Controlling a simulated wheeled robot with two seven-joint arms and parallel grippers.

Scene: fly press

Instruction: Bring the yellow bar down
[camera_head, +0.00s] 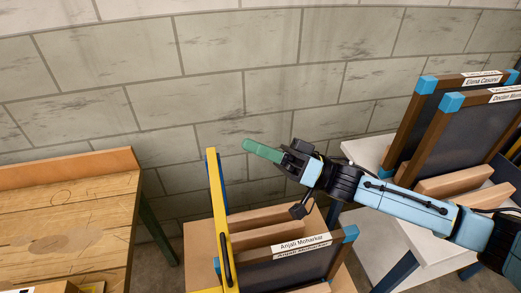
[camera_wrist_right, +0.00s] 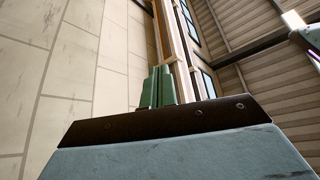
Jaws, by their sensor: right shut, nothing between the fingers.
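The yellow bar (camera_head: 220,222) stands nearly upright in the head view, with a blue strip along its edge and a black handle (camera_head: 227,259) on its lower part. My right gripper (camera_head: 248,145) has green fingers and is shut and empty. It is to the right of the bar's top end and appears slightly higher; the gap in depth is hard to tell. In the right wrist view the green fingers (camera_wrist_right: 158,88) are together with nothing between them. The bar's lower end is cut off by the frame edge. My left gripper is not seen.
A framed screen labelled Anjali Moharkat (camera_head: 305,244) is right of the bar. More framed screens (camera_head: 450,128) stand on a white table (camera_head: 415,243) at the right. A wooden workbench (camera_head: 65,215) is at the left. A grey block wall (camera_head: 190,90) is behind.

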